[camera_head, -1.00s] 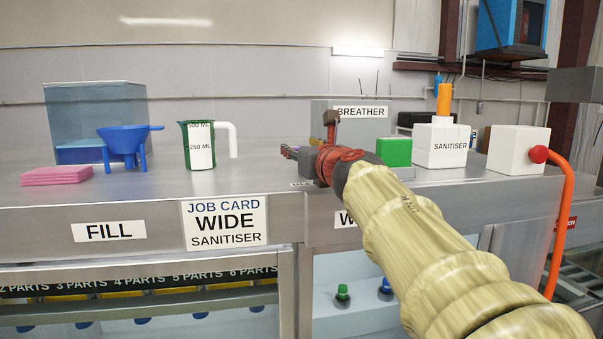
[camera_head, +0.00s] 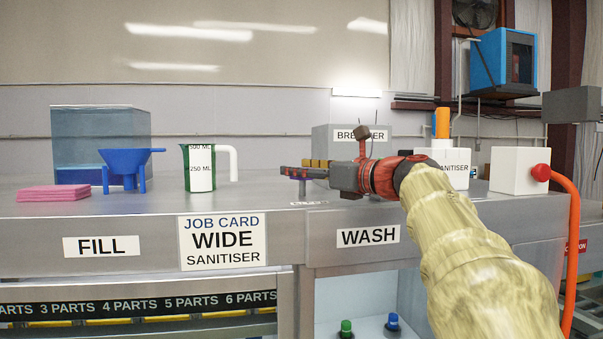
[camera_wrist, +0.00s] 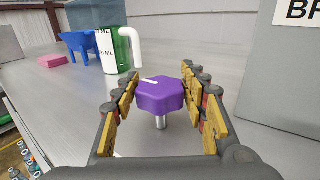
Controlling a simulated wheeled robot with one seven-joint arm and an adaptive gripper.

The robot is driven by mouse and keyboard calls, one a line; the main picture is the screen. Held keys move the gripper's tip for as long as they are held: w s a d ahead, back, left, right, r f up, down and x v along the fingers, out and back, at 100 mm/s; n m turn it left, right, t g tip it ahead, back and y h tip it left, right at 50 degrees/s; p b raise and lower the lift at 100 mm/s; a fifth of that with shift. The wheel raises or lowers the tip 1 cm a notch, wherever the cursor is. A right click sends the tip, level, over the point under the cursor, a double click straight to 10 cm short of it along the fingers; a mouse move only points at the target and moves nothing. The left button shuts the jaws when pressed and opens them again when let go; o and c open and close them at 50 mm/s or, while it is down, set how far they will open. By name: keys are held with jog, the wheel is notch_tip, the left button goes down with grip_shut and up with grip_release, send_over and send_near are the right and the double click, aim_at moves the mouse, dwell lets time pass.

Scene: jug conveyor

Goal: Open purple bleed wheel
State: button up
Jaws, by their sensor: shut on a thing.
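The purple bleed wheel (camera_wrist: 160,95) is a lobed knob with a white mark on top, on a short silver stem. In the wrist view it sits between the yellow-padded fingers of my gripper (camera_wrist: 162,78), which is shut on it. In the head view my gripper (camera_head: 303,172) reaches leftward, low over the bench above the WASH label (camera_head: 368,236). There the wheel is mostly hidden by the fingers. A small label on the bench edge below it is too small to read.
A grey BREATHER box (camera_head: 335,140) stands close behind my gripper. A green jug (camera_head: 198,170), blue funnel (camera_head: 125,162) and pink cloths (camera_head: 53,198) are to the left. The SANITISER container (camera_head: 456,170) and a white box with a red hose (camera_head: 518,170) are right.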

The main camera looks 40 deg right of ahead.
dwell(0.4)
jog(key=o, duration=1.2)
jog(key=shift+s, duration=0.1)
jog(key=s, duration=0.4)
jog(key=s+d, duration=0.1)
jog(key=s, duration=0.2)
jog(key=s+d, duration=0.1)
jog(key=s, duration=0.3)
jog(key=shift+s, duration=0.3)
jog(key=shift+a, duration=0.1)
